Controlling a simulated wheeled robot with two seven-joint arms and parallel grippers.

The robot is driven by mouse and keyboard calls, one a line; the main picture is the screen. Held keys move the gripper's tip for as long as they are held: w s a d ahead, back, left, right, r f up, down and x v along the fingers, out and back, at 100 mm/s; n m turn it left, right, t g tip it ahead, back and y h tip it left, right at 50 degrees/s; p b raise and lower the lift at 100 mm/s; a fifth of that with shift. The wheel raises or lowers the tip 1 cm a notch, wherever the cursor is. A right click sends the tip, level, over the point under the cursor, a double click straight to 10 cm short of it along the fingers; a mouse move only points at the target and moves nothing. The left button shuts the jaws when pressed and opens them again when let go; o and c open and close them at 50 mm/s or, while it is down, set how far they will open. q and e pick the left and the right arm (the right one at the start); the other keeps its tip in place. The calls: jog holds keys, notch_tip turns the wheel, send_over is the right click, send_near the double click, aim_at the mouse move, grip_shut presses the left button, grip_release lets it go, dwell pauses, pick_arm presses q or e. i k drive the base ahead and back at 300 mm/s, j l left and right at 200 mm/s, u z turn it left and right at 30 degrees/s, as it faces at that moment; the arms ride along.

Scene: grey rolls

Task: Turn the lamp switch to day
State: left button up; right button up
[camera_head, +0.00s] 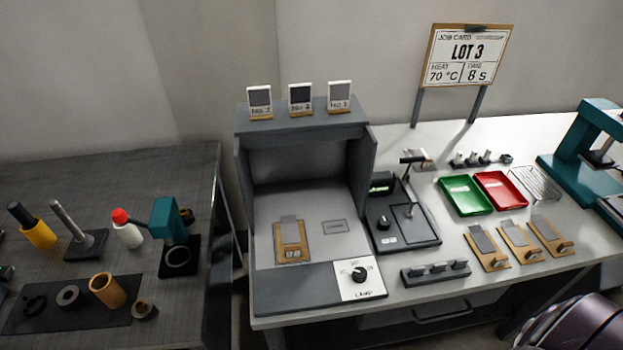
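The lamp switch is a round black knob (359,274) on a white plate (347,290) at the front right of the grey light booth (241,180). Small marks surround the knob, and a word like "Lamp" is printed below it. The marks are too small to read, and I cannot tell which one the knob points to. The booth's inside is dim grey. Neither of my grippers shows in the head view, and nothing touches the knob. Part of my own arm shows at the bottom right corner.
In the booth lies a wooden board with a grey sample (291,240). To its right stand a black device (400,215), a low dark rack (435,273), green (464,195) and red (499,191) trays. A gap separates the dark left table (110,180).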

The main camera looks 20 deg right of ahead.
aim_at(360, 275)
jog(key=z, duration=1.2)
